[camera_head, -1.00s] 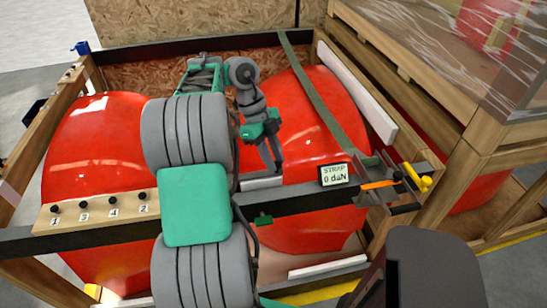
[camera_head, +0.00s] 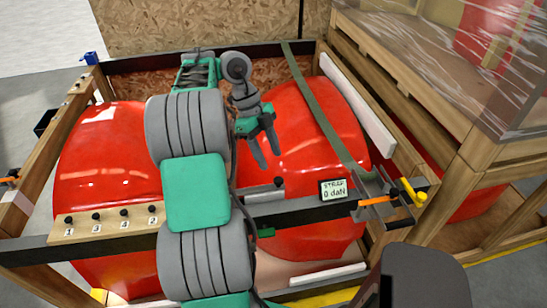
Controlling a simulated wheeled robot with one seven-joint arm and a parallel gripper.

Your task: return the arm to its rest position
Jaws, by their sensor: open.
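My gripper (camera_head: 266,158) hangs from my green and grey arm near the middle of the camera view. Its two dark fingers are apart and nothing shows between them. It is in front of the right red nosecone (camera_head: 328,110), above the dark crossbar (camera_head: 300,205); whether it touches anything is hard to tell. The left red nosecone (camera_head: 100,160) lies in the same wooden crate. My arm's large links cover part of the gap between the two nosecones.
A green strap (camera_head: 322,110) runs over the right nosecone to a ratchet (camera_head: 378,190) with an orange handle. A display (camera_head: 333,190) reads "STRAP 0 daN". A numbered wooden strip (camera_head: 110,224) sits on the crossbar's left. A wrapped crate (camera_head: 450,70) stands at right.

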